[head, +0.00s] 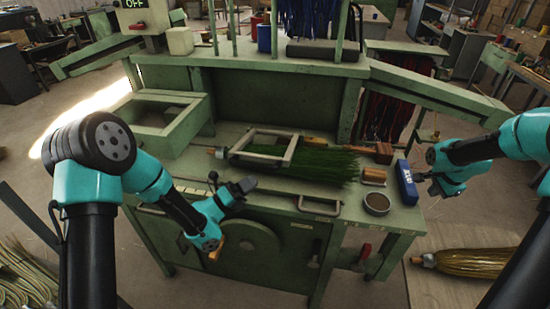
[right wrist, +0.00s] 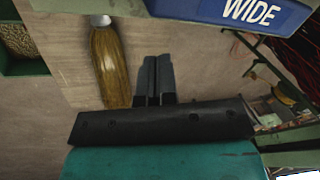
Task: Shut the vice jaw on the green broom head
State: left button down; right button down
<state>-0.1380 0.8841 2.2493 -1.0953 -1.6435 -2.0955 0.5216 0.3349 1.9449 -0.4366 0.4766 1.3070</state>
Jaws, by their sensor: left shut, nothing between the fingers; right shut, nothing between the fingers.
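The green broom head (head: 325,165) lies on the green bench, its bristles fanned to the right and its wooden handle end (head: 216,152) to the left. A pale rectangular frame (head: 290,151), which looks like the vice jaw, sits around or over the bound end; I cannot tell how tightly it closes. My left gripper (head: 245,186) is shut and empty near the bench's front edge, in front of and apart from the frame. My right gripper (head: 423,177) is shut and empty beside the bench's right end; its closed fingers show in the right wrist view (right wrist: 153,78).
A blue block (head: 407,182) marked WIDE in the right wrist view (right wrist: 235,12) stands at the bench's right end, close to my right gripper. A round bowl (head: 376,203) and a metal handle (head: 319,210) are near the front edge. A straw-coloured broom head (head: 470,262) lies at lower right.

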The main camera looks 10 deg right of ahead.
jog(key=w+a+r+n+y, duration=0.1)
jog(key=w+a+r+n, duration=0.3)
jog(key=w+a+r, duration=0.6)
notch_tip(320, 180, up, 16)
jog(key=r+n+g, duration=0.1)
jog(key=n+g, duration=0.4)
jog(key=n, duration=0.4)
send_over(275, 158)
jog(key=s, duration=0.2)
jog(key=shift+w+d+f+y, duration=0.15)
jog(key=shift+d+f+y, duration=0.1)
jog(key=shift+d+y, duration=0.2)
jog(key=x, duration=1.4)
jog(key=shift+s+d, duration=0.1)
jog(key=shift+s, duration=0.15)
